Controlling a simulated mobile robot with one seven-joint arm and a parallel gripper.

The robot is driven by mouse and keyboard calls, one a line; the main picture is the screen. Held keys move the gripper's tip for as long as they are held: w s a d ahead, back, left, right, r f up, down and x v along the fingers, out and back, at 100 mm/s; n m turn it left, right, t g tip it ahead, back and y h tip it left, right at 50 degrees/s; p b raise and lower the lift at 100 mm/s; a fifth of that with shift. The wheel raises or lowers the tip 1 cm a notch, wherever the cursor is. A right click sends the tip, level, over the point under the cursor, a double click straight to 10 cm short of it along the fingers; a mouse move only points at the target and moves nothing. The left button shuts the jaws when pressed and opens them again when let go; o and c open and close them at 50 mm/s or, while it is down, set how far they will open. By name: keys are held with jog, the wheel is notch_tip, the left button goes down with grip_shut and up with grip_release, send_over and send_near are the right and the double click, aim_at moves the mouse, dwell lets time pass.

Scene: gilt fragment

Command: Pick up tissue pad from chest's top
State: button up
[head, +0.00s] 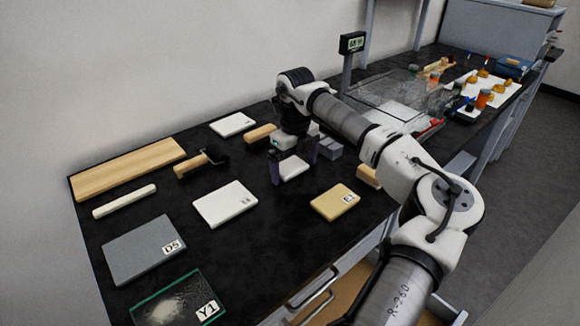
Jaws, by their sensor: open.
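The chest's top (160,205) is a long black surface with drawers below its front edge. My gripper (294,168) points down over it, with its two dark fingers apart. A small white pad (293,171), which looks like the tissue pad, lies on the black top between and just below the fingers. The fingers stand to either side of it, and its far part is partly hidden by the gripper. I cannot tell whether the fingers touch it or the surface.
Around the gripper lie a white tile (225,204), a tan block (335,202), grey blocks (330,148), a wooden block (260,133) and a black-headed roller (200,163). A grey slab (144,249) and green-edged plate (178,303) lie near the left. A clear tray (385,95) stands behind my arm.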

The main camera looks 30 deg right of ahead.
jog(key=c, duration=1)
jog(key=shift+r, duration=0.2)
